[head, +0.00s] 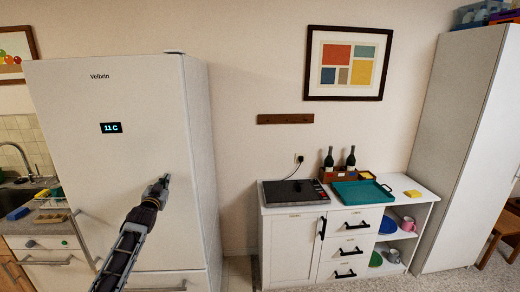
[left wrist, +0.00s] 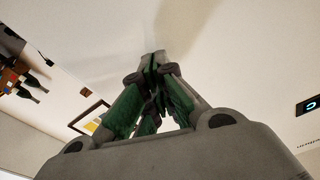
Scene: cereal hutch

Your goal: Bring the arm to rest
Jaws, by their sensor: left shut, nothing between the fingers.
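My left arm comes in from the bottom left in the head view. Its gripper (head: 164,181) is in front of the white fridge (head: 130,150), near the right side of its door. The gripper is shut and empty. In the left wrist view the fingers (left wrist: 157,60) meet at their tips with nothing between them. Whether the fingertips touch the fridge I cannot tell. My right gripper is in neither view.
A low white cabinet (head: 286,250) stands right of the fridge, with a black hob (head: 292,194), a green tray (head: 362,192) and two dark bottles (head: 329,158) on top. A tall white cupboard (head: 455,150) is at the right. Bare floor shows between fridge and cabinet.

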